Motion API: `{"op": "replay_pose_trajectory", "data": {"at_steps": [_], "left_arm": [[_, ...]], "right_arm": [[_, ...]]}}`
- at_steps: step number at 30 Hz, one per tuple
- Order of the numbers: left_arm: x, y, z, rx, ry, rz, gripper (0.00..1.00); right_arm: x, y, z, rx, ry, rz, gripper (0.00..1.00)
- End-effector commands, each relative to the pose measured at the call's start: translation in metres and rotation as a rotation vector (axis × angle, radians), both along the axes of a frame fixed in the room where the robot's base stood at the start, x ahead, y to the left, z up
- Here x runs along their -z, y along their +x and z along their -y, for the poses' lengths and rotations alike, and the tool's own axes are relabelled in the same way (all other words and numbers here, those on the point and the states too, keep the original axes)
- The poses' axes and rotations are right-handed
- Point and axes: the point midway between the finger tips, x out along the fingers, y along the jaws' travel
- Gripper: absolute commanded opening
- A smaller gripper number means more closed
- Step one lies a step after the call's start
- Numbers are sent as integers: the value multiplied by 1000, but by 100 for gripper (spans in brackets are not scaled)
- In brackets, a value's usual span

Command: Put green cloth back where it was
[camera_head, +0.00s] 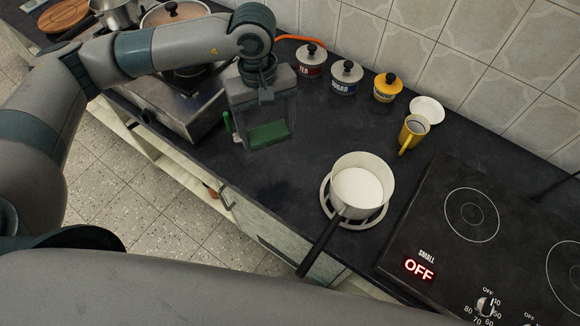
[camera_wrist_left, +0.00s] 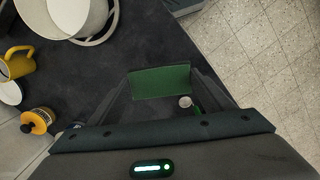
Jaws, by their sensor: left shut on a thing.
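The green cloth (camera_head: 268,133) is between the fingers of my left gripper (camera_head: 266,126), over the dark worktop in the head view. My left gripper is shut on it and points down. In the left wrist view the cloth (camera_wrist_left: 160,82) shows as a flat green piece spanning the gap between the fingertips (camera_wrist_left: 165,88). I cannot tell whether its lower edge touches the worktop. My right gripper is not in view.
A small green upright thing (camera_head: 227,121) stands close left of the gripper. A white saucepan (camera_head: 363,186) sits on a ring trivet to the right. Labelled jars (camera_head: 346,77), a yellow mug (camera_head: 412,133) and a hob (camera_head: 480,230) are farther off. The worktop's front edge is near.

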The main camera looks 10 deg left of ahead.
Motion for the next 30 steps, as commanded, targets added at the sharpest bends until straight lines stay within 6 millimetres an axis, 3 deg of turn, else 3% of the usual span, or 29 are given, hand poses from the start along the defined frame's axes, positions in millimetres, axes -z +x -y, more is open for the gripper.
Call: {"op": "replay_pose_trajectory", "data": {"at_steps": [6,12,30], "left_arm": [[21,2,30,-315,-14,-11,52],[34,4,45,-509,-21,-20,52],[42,4,49,-575,-22,-24,52]], "right_arm": [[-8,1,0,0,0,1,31],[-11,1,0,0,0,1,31],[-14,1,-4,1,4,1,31]]}}
